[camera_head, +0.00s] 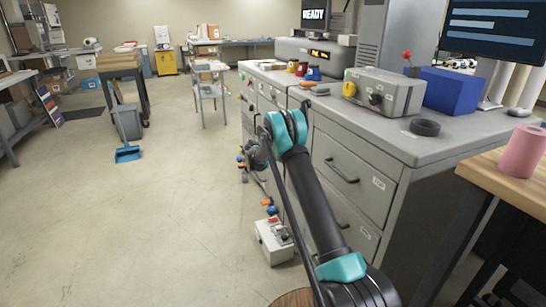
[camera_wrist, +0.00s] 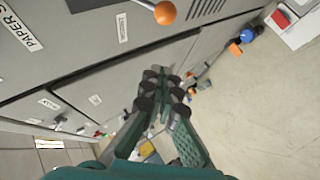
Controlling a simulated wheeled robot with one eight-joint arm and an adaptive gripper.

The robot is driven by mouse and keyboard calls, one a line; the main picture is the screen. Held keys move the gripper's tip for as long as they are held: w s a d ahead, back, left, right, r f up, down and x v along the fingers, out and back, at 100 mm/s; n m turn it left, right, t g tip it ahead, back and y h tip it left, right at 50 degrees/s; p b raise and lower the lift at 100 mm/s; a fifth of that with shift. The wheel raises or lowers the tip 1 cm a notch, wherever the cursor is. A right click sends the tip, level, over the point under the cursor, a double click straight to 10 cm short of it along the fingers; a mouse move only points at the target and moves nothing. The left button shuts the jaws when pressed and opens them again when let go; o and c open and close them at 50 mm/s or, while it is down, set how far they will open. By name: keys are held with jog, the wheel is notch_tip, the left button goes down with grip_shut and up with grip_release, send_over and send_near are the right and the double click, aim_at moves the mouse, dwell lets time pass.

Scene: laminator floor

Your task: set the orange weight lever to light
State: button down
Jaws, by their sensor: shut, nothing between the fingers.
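An orange ball knob (camera_wrist: 165,12) on a short grey rod stands out from a grey cabinet face at the top of the wrist view. I take it to be the weight lever. Its setting cannot be read. A small label (camera_wrist: 122,27) beside it is too small to read. My gripper (camera_wrist: 163,78) is shut and empty, with its dark-padded fingers together below and apart from the knob in that view. In the head view my arm reaches down along the cabinet's left side, and the lever cannot be made out clearly there.
The grey cabinet (camera_head: 352,180) with drawers stands close to my arm. An orange block (camera_wrist: 235,49) and a blue ball (camera_wrist: 247,34) show farther along it. A grey box (camera_head: 273,243) sits on the floor by the cabinet. Floor to the left is open.

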jog(key=s+a+r, duration=0.1)
jog(key=s+a, duration=0.4)
jog(key=s, duration=0.2)
jog(key=shift+s+a+r, duration=0.35)
jog(key=shift+s+a, duration=0.05)
jog(key=s+d+r+m+g+y, duration=0.1)
jog(key=s+d+r, duration=0.3)
jog(key=s, duration=0.5)
jog(key=s+d+r+m+g, duration=0.1)
jog(key=s+d+r, duration=0.2)
jog(key=s+d, duration=0.35)
jog(key=s+d+r+m+g+y, duration=0.15)
jog(key=s+r, duration=0.25)
jog(key=s, duration=0.6)
jog(key=s+f+m+g+y, duration=0.1)
jog(key=s+f, duration=0.1)
jog(key=s, duration=1.5)
jog(key=s+d+f+m+g+y, duration=0.1)
jog(key=s+f+m+y, duration=0.1)
jog(key=s, duration=1.5)
jog(key=shift+d+f, duration=0.3)
jog(key=shift+f, duration=0.35)
jog(key=shift+y, duration=0.25)
